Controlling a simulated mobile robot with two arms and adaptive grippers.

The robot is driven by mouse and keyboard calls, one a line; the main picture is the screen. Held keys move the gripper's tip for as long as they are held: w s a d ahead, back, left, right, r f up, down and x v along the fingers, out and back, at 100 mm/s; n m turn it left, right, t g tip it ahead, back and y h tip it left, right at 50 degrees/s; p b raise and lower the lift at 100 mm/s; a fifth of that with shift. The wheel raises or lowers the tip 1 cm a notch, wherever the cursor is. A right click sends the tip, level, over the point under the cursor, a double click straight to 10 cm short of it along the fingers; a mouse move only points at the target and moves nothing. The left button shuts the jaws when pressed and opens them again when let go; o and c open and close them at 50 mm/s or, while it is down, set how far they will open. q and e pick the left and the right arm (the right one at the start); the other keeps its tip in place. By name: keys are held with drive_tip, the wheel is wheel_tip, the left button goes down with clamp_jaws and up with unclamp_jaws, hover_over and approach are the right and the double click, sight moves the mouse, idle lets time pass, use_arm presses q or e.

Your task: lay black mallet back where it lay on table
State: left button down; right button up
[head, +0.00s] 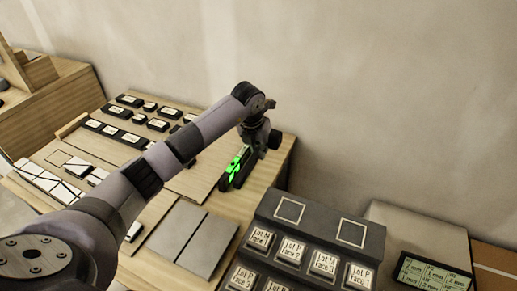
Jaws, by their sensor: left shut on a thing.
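My left gripper (237,170) is at the end of the arm that reaches in from the left, low over the right back part of the wooden table (208,183). It is shut on a dark thing, which I take for the black mallet (225,184). The dark fingers, bright green patches and the dark thing run together, so its head and handle cannot be told apart. Whether it touches the table cannot be told. My right gripper is not in view.
Several black labelled blocks (131,101) stand at the table's back left. White tile pieces (50,180) lie at the left and grey panels (203,240) at the front. A dark box with labelled buttons (319,233) and a green display (430,275) stand at the right.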

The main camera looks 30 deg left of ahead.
use_arm(q)
drive_tip(key=shift+f+b, duration=2.7)
drive_tip(key=shift+f, duration=1.35)
drive_tip(key=shift+f, duration=0.25)
drive_tip(key=c, duration=1.5)
unclamp_jaws()
drive_tip(key=shift+o, duration=0.4)
drive_tip(key=shift+s, duration=0.1)
